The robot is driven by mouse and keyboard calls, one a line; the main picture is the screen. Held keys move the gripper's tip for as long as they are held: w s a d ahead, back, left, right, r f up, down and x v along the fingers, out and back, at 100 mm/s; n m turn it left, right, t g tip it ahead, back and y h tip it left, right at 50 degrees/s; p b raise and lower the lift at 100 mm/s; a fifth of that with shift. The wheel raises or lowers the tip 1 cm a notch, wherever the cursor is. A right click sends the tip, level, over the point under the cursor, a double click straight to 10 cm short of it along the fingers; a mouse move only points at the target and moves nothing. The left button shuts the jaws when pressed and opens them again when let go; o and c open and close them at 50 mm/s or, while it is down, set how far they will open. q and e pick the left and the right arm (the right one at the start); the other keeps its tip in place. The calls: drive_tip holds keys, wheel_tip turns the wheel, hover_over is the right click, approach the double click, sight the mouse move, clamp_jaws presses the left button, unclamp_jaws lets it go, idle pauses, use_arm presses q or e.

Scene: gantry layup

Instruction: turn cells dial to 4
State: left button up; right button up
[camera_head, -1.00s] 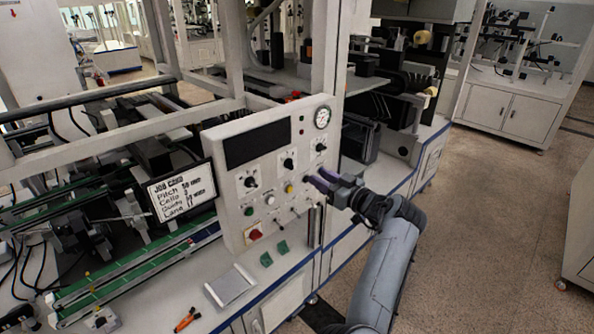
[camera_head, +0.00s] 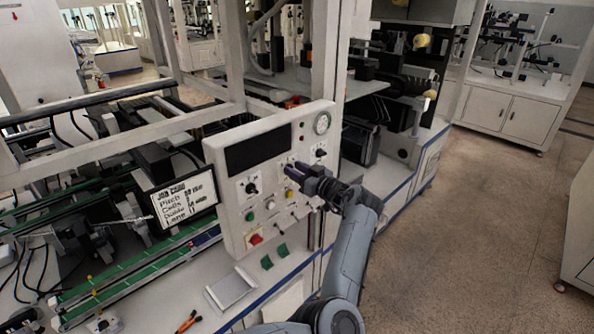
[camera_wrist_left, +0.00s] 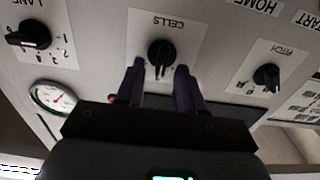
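The cells dial is a black knob (camera_wrist_left: 160,53) on a white plate labelled CELLS, upside down in the left wrist view. My left gripper (camera_wrist_left: 160,68) is open, with one dark purple finger on either side of the knob's lower part. I cannot tell whether the fingers touch it. The digits around the knob are mostly hidden or too blurred to read its setting. In the head view my left gripper (camera_head: 290,170) is at the control panel (camera_head: 236,218) and largely covers the cells dial. My right gripper is not in view.
The pitch dial (camera_head: 252,188) and lane dial (camera_head: 320,153) flank the cells dial. A gauge (camera_head: 322,124) sits above. Buttons and switches line the panel's lower part. A job card screen (camera_head: 180,201) stands left of the panel. A tray (camera_head: 231,288) lies below.

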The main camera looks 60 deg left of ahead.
use_arm(q)
clamp_jaws()
idle(0.4)
drive_tip(key=m+p, duration=0.1)
drive_tip(key=m, duration=0.1)
drive_tip(key=m+p, duration=0.1)
drive_tip(key=m, duration=0.1)
drive_tip(key=m+p, duration=0.1)
drive_tip(key=m, duration=0.1)
drive_tip(key=shift+w+m+p, duration=0.3)
drive_tip(key=shift+w+m, duration=0.05)
drive_tip(key=shift+m, duration=0.05)
drive_tip(key=shift+w+f+m, duration=0.1)
drive_tip(key=shift+f+m, duration=0.05)
drive_tip(key=shift+m, duration=0.95)
